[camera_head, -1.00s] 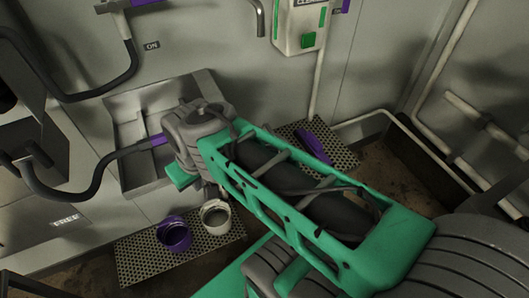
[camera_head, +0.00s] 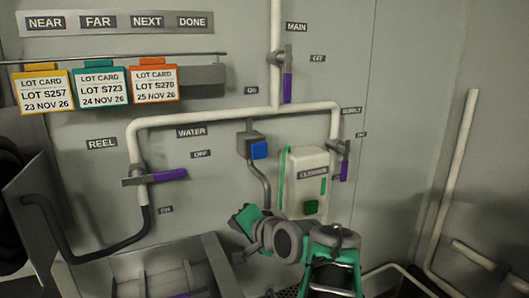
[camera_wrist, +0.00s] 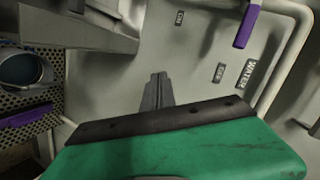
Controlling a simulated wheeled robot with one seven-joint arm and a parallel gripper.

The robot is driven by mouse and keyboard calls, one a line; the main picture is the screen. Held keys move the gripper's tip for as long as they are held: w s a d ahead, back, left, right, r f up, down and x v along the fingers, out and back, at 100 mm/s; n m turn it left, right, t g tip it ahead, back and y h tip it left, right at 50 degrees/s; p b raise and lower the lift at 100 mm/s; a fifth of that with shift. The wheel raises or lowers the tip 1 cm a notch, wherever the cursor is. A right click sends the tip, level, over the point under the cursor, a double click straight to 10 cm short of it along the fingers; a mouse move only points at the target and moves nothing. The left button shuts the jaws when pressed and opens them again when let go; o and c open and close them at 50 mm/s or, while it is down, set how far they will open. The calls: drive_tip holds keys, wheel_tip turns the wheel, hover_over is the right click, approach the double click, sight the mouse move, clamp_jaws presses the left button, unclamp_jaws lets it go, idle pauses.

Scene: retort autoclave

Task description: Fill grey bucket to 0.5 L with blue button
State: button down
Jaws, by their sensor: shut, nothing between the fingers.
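The blue button (camera_head: 259,150) sits on a small dark box on the wall, under the white pipe, in the head view. My gripper (camera_head: 243,216) is raised below and slightly left of it, apart from the button. In the wrist view the narrow fingers of my gripper (camera_wrist: 157,80) are together and empty, with grey wall behind them. A round, grey-rimmed vessel (camera_wrist: 25,68) stands on a perforated shelf at the left of the wrist view. It looks like the grey bucket, but its fill level cannot be read. The buckets are out of the head view.
A purple valve handle (camera_head: 167,175) on the water pipe is left of the button. A grey basin (camera_head: 205,262) lies below. A purple piece (camera_wrist: 28,115) lies on the shelf.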

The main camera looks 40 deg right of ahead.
drive_tip(key=s+d+r+m+t+h, duration=0.2)
drive_tip(key=s+d+r+m, duration=0.1)
drive_tip(key=d+r, duration=0.2)
drive_tip(key=s+d+r+m+t+h+p, duration=0.1)
drive_tip(key=s+d+r+m+t, duration=0.1)
drive_tip(key=d+r, duration=0.4)
drive_tip(key=shift+s+r+m+h, duration=0.4)
drive_tip(key=shift+s+r+m, duration=0.5)
drive_tip(key=shift+w, duration=0.15)
drive_tip(key=p, duration=0.5)
approach(260, 151)
drive_tip(key=x, duration=0.6)
drive_tip(key=shift+w, duration=0.15)
drive_tip(key=shift+w+d, duration=0.15)
drive_tip(key=shift+w, duration=0.1)
